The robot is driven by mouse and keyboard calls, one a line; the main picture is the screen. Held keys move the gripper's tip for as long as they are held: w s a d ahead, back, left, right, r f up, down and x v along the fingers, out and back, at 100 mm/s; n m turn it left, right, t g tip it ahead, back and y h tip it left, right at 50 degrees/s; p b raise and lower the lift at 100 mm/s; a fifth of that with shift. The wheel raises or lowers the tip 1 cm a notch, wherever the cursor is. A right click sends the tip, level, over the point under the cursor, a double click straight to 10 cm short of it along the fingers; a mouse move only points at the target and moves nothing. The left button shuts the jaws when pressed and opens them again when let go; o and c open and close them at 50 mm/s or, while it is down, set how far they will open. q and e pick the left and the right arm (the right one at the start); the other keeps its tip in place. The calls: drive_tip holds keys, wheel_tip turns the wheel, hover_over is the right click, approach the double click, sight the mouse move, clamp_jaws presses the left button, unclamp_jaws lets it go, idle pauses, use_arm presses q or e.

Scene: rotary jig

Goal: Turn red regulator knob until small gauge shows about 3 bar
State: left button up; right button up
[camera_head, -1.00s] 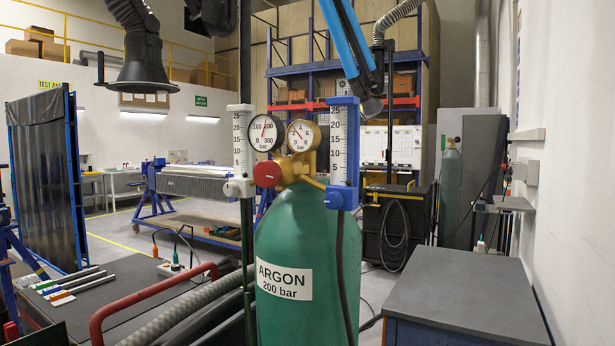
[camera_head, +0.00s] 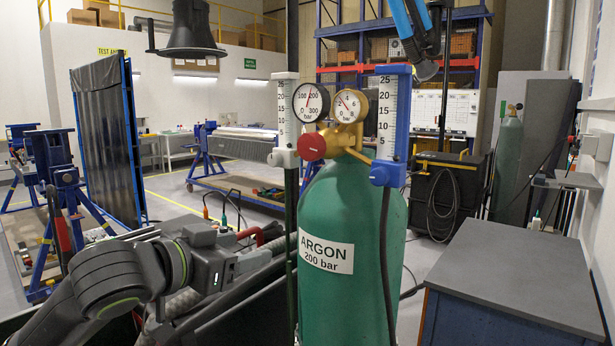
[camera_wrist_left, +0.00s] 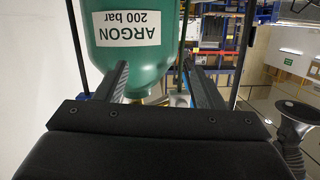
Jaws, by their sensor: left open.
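The red regulator knob (camera_head: 311,147) sits on the brass regulator (camera_head: 343,137) atop the green ARGON cylinder (camera_head: 350,215). The gauge with the low-number scale (camera_head: 349,106) is above right of the knob; its needle points to the upper left, and its exact reading is too small to tell. A second gauge (camera_head: 311,102), marked up to 300, is to its left. My left gripper (camera_head: 256,262) is open and empty, left of the cylinder and below the knob. The left wrist view shows its two fingers (camera_wrist_left: 155,75) apart in front of the upside-down cylinder (camera_wrist_left: 145,55).
Flow tubes (camera_head: 287,120) and (camera_head: 393,115) flank the gauges. A grey-topped cabinet (camera_head: 520,265) stands right of the cylinder. Hoses (camera_head: 386,240) hang beside the cylinder. A red bent bar (camera_head: 262,232) lies behind my left gripper.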

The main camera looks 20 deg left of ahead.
use_arm(q)
drive_tip(key=s+d+r+m+t+h, duration=0.1)
drive_tip(key=s+r, duration=0.3)
drive_tip(key=r, duration=0.4)
drive_tip(key=s+d+r+m+t+h, duration=0.1)
drive_tip(key=s+r, duration=0.4)
drive_tip(key=r, duration=0.3)
drive_tip(key=p, duration=0.3)
approach(307, 145)
drive_tip(key=p+x, duration=0.9)
drive_tip(key=p, duration=0.7)
drive_tip(key=shift+w+d, duration=0.15)
drive_tip(key=shift+w, duration=0.1)
drive_tip(key=c, duration=1)
